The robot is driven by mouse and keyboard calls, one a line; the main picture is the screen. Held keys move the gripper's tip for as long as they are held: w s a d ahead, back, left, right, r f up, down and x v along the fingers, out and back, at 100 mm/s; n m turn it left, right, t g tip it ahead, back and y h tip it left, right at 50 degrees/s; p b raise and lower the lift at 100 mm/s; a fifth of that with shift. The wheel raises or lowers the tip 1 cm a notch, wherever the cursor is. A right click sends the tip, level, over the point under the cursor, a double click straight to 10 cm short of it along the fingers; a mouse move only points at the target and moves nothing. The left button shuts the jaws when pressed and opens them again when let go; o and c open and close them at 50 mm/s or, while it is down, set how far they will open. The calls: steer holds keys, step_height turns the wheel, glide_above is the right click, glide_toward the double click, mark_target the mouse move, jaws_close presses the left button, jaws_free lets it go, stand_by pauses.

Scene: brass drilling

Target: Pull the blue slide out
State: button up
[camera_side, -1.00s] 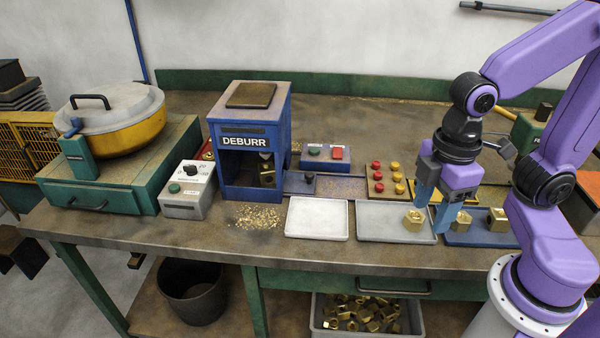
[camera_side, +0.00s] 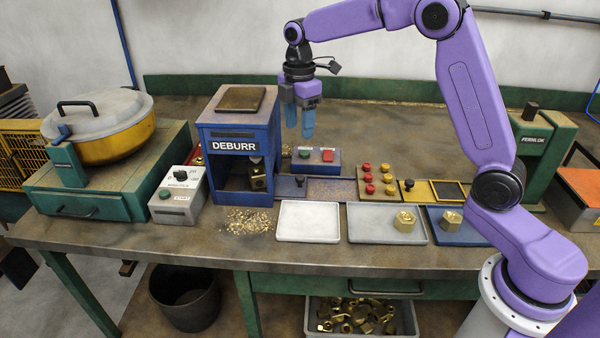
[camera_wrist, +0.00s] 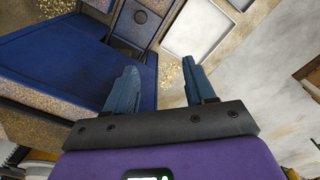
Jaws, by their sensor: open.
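My gripper (camera_side: 299,133) is open and empty, pointing down. In the side view it appears above the knob, beside the machine's upper right. In the wrist view its two fingers (camera_wrist: 160,72) are apart with nothing between them.
A blue button box (camera_side: 317,161) stands behind the slide. A white tray (camera_side: 308,237) is in front of it, and a board with red and yellow knobs (camera_side: 379,190) is to its right. Nuts sit on a grey tray (camera_side: 372,235) and a blue tray (camera_side: 440,238).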

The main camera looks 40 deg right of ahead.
mark_target(301, 176)
steer(key=w+d+f, duration=0.1)
steer(key=w+d, duration=0.2)
steer(key=w, duration=0.1)
steer(key=shift+n, duration=0.3)
steer(key=f, duration=1.7)
steer(key=shift+s+d+f, duration=0.1)
steer(key=shift+s+d, duration=0.05)
steer(key=shift+s, duration=0.1)
jaws_close()
